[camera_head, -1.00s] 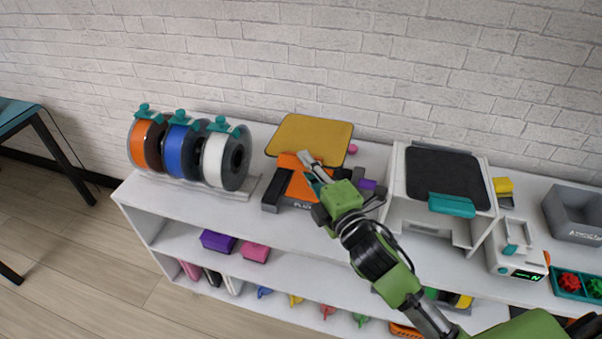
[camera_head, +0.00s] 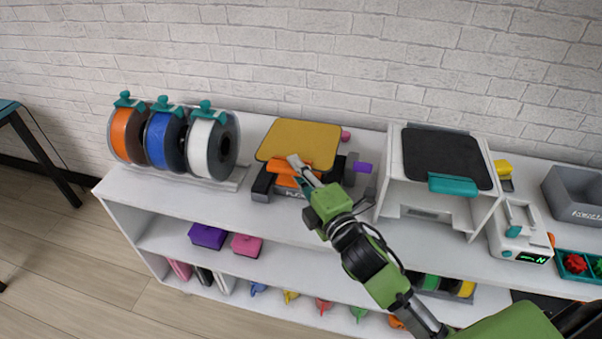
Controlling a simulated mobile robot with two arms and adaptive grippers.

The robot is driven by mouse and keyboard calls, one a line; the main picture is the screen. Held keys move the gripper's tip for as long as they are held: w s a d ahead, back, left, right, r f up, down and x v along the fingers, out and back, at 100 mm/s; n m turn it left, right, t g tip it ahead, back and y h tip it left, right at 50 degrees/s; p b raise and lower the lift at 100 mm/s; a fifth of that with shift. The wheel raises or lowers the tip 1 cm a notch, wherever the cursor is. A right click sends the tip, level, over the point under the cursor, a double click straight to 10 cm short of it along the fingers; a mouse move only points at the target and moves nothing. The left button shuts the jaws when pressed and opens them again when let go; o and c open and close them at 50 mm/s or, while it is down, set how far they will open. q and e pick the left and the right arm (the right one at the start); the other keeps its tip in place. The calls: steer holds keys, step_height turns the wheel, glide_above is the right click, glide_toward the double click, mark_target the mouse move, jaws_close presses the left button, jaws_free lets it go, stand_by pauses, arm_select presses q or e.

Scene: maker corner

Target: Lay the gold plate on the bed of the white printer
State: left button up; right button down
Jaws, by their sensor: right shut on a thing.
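The gold plate (camera_head: 300,140) is a flat rounded sheet left of centre. It is over a low dark machine (camera_head: 263,184) with lettering on its front, and hides much of it. I cannot tell how far above the machine it is. My right gripper (camera_head: 302,169) is shut at the plate's near edge, by an orange part (camera_head: 284,180); its fingers partly hide the grip. The white printer (camera_head: 390,190) stands to the right, apart from the plate. Its top carries a dark bed (camera_head: 445,157) with a teal tab (camera_head: 452,184) in front. My left gripper is out of view.
A rack with orange, blue and white spools (camera_head: 209,148) stands at left. A pink ball (camera_head: 346,136) and purple block (camera_head: 362,167) lie between plate and printer. A white device (camera_head: 519,232) and grey bin (camera_head: 575,198) are at right. A brick wall is behind the shelf (camera_head: 170,199).

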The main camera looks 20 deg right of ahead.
step_height(320, 180, down, 10)
steer(key=shift+r+b, duration=0.2)
steer(key=shift+b, duration=0.1)
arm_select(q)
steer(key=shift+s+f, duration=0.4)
arm_select(e)
steer(key=c, duration=2)
jaws_free()
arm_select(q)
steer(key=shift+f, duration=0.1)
arm_select(e)
steer(key=shift+f, duration=0.1)
